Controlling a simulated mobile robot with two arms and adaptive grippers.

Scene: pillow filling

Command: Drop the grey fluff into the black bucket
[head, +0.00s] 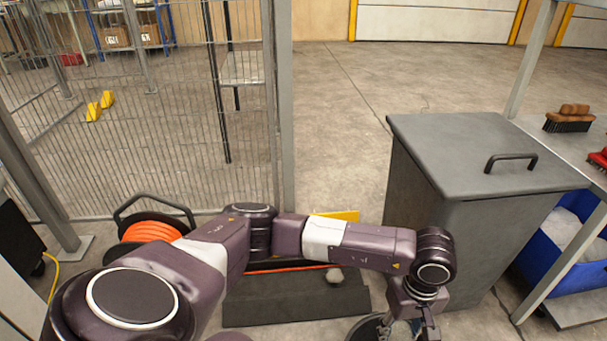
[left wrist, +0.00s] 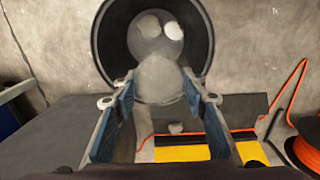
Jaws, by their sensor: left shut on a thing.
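My left gripper (left wrist: 160,105) is shut on a lump of grey fluff (left wrist: 158,78) between its blue-padded fingers in the left wrist view. The black bucket (left wrist: 107,45) lies straight beyond the fingertips, and the held fluff overlaps its opening in the picture. Paler lumps of fluff (left wrist: 150,27) show inside the bucket. In the head view my left gripper (head: 412,325) points down at the bottom edge, by the partly visible bucket rim (head: 356,330). The gap between the held fluff and the bucket is hard to judge. My right gripper is in neither view.
A large grey lidded bin (head: 470,160) stands close right of my left gripper. An orange cable reel (head: 150,228) and mesh fence (head: 180,130) are at left.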

